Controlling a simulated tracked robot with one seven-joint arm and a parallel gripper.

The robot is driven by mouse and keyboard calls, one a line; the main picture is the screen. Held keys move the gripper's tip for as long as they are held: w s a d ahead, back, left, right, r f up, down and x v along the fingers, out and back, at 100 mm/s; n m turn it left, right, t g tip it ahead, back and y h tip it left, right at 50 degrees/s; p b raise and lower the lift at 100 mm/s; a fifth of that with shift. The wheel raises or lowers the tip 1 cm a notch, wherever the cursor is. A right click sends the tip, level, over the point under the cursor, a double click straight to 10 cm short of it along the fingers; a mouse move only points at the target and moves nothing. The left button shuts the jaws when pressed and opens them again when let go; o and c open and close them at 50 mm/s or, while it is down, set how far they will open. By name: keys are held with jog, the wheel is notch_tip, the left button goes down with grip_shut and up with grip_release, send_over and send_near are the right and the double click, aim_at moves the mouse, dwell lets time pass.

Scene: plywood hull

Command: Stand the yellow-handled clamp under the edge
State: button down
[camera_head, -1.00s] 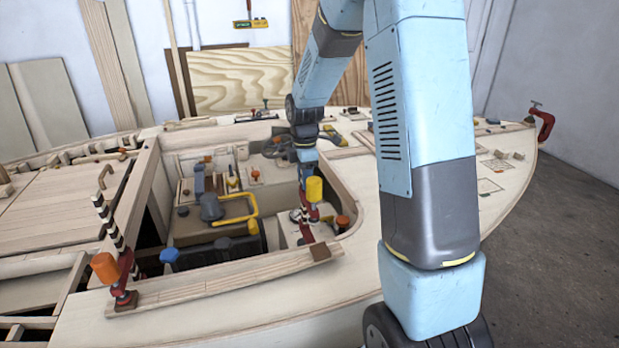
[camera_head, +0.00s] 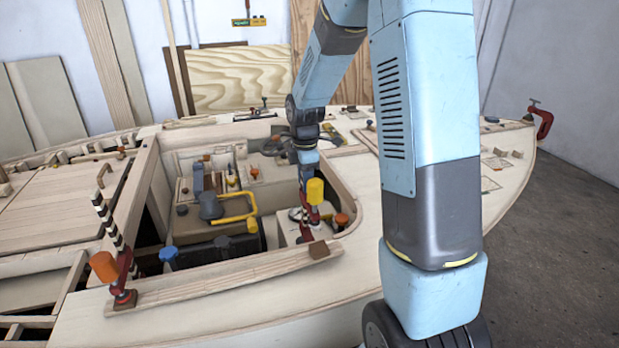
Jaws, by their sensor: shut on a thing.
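The yellow-handled clamp (camera_head: 315,191) is upright in the right part of the open cockpit well, by the right end of a wooden strip. Its yellow handle is at the top, with red parts and a dark-and-light striped bar below. My gripper (camera_head: 307,168) points down and is shut on the clamp; the fingers are small and partly hidden. The wooden strip (camera_head: 220,280) lies along the near edge of the well. I cannot tell whether the clamp touches that edge; its lower end is hard to see.
An orange-handled clamp (camera_head: 105,268) stands at the strip's left end. The well holds a yellow-framed tool (camera_head: 238,208), a blue knob (camera_head: 169,254) and an orange knob (camera_head: 341,220). A red clamp (camera_head: 542,122) grips the hull's far right edge. The near deck is mostly clear.

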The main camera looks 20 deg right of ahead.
jog(key=shift+s, duration=1.4)
jog(key=shift+s, duration=2.35)
jog(key=c, duration=0.6)
grip_release()
jog(key=shift+c, duration=0.2)
